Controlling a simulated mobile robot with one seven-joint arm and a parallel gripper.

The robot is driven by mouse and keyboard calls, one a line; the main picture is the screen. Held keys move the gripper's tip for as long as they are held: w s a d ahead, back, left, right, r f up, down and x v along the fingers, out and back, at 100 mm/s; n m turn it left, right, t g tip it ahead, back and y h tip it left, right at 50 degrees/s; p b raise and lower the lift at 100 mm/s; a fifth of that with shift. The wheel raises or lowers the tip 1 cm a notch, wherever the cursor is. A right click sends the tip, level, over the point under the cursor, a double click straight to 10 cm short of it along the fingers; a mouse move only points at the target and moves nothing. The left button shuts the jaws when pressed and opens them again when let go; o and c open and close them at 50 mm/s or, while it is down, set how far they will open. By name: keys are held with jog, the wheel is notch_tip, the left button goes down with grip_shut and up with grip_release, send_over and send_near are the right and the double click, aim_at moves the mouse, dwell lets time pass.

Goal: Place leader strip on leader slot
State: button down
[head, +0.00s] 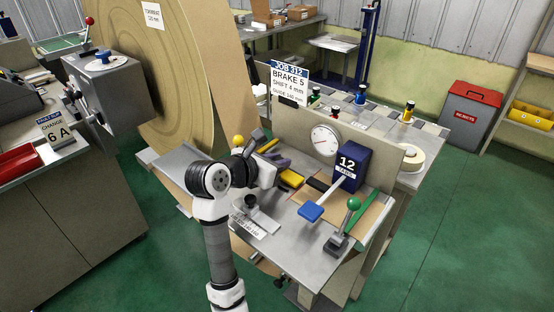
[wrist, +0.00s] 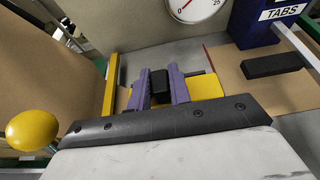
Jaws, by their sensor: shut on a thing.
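My gripper (wrist: 160,84) has purple fingers shut on a black block (wrist: 160,90). A flat yellow strip (wrist: 207,87) shows on both sides of the fingers, under the block. It looks like the leader strip with the block as its grip, but the fingers hide the join. In the head view my gripper (head: 277,166) is low over the grey bench (head: 275,225), and the yellow strip (head: 291,178) shows at its right. I cannot tell whether the strip touches the bench. No leader slot is clearly marked. A brown sheet (wrist: 275,92) with a red edge lies to the right.
A black bar (head: 318,184) lies on the brown sheet. A blue TABS box (head: 351,168), a dial (head: 325,140) and a blue-ended lever (head: 311,211) are to the right. A green-knobbed lever (head: 353,204) stands at the front right. A large brown roll (head: 165,75) is behind left.

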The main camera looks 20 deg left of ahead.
jog(key=shift+f, duration=0.2)
jog(key=c, duration=1.3)
grip_release()
